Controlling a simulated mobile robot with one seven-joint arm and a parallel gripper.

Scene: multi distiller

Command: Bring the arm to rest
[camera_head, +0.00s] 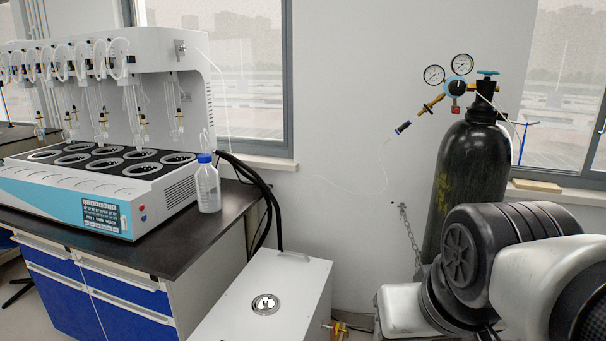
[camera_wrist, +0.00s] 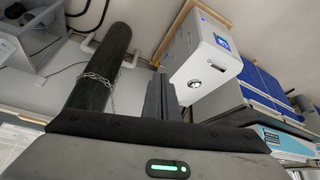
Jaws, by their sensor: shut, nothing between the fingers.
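My arm (camera_head: 480,265) shows at the lower right in the head view, folded in front of the black gas cylinder. My gripper (camera_wrist: 161,92) shows in the wrist view, its dark fingers together with nothing between them. It is held in free air, apart from anything around it. In the head view the gripper cannot be made out.
A black gas cylinder (camera_head: 470,165) with gauges stands chained behind my arm. A white box unit (camera_head: 290,292) stands on the floor beside the dark bench (camera_head: 125,245). The bench carries the multi distiller (camera_head: 165,190) and a blue-capped bottle (camera_head: 207,188).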

